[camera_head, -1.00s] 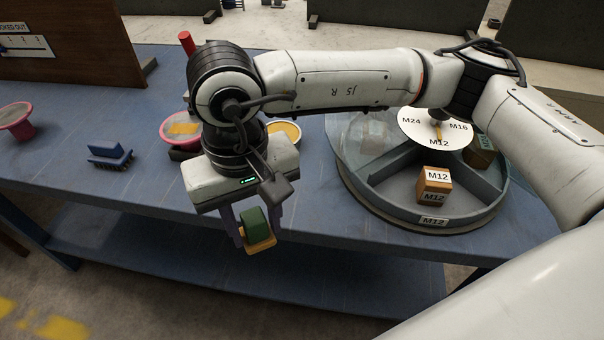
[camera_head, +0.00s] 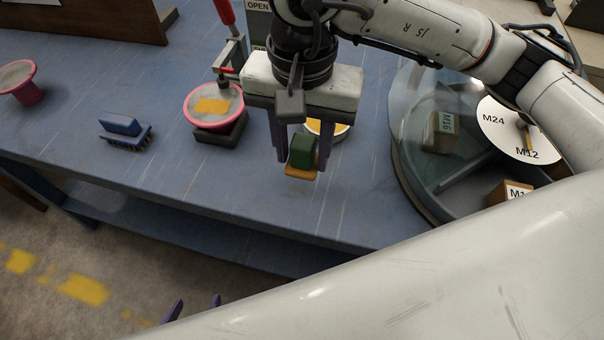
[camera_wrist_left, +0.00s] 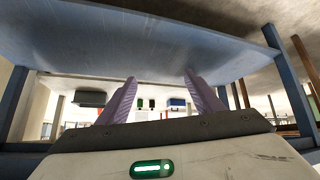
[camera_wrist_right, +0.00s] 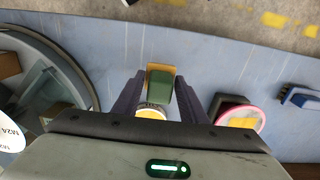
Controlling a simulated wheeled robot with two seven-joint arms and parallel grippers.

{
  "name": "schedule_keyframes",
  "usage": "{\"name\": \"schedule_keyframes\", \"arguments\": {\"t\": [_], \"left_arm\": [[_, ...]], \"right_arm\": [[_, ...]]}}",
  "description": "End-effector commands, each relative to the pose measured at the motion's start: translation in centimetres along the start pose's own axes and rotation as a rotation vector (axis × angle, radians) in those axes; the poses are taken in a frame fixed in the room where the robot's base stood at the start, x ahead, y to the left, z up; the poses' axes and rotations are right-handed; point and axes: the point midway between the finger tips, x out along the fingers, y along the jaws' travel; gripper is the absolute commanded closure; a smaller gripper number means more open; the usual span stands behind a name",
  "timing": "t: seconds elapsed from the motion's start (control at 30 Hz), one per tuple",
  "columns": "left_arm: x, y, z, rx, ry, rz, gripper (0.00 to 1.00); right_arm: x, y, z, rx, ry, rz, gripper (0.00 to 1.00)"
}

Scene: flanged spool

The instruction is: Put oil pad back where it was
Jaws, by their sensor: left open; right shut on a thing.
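The oil pad, a green block (camera_head: 302,150) on an orange-yellow base, is held between the fingers of my right gripper (camera_head: 301,164). It also shows in the right wrist view (camera_wrist_right: 160,88). My right gripper is shut on it, in front of a round shallow dish (camera_head: 341,130) with yellow inside. The gripper and pad partly hide the dish. Whether the pad touches the table is unclear. My left gripper (camera_head: 195,304) shows only as purple fingertips at the bottom of the head view. In the left wrist view (camera_wrist_left: 159,78) it is open and empty, low by the table's underside.
A pink flanged spool (camera_head: 213,105) with a yellow patch sits on a dark block beside a red-handled clamp (camera_head: 225,12). A blue brush (camera_head: 124,130) and another pink spool (camera_head: 22,85) stand left. A round divided carousel (camera_head: 415,190) is right. The table's front middle is clear.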

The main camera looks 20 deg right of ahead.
Motion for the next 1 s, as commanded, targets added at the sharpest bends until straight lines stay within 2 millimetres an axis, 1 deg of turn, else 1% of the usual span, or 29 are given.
{"name": "schedule_keyframes", "arguments": {"t": [0.03,0.1,0.27,0.4,0.5,0.77,0.93,0.97,1.0], "left_arm": [[-0.2,0.0,-0.2,0.000,0.001,0.000,0.40],[-0.2,0.0,-0.3,0.000,0.002,0.000,0.40],[-0.2,0.0,-1.0,0.002,0.013,0.000,0.40],[-0.2,0.0,-1.9,0.004,0.029,0.000,0.40],[-0.2,-0.1,-2.3,0.005,0.035,0.000,0.40],[-0.2,-0.1,-2.2,0.005,0.033,0.000,0.40],[0.2,-0.1,-1.4,0.004,0.028,0.000,0.40],[0.1,0.0,-1.4,0.004,0.026,0.000,0.40],[0.1,0.0,-1.4,0.004,0.023,0.000,0.40]], "right_arm": [[0.9,0.1,0.0,-0.001,-0.003,0.002,0.82],[1.9,0.1,0.0,-0.001,-0.001,0.002,0.82],[3.3,0.0,0.0,-0.002,-0.001,0.000,0.82],[5.4,0.0,0.1,-0.003,-0.002,0.001,0.82],[6.3,0.0,0.1,-0.005,0.000,-0.001,0.82],[6.5,0.0,0.0,-0.005,0.001,-0.002,0.82],[6.9,-0.1,0.0,-0.005,0.002,-0.002,0.82],[6.8,-0.1,0.0,-0.005,0.002,-0.002,0.58],[6.7,-0.1,0.0,-0.005,0.002,-0.002,0.52]]}}
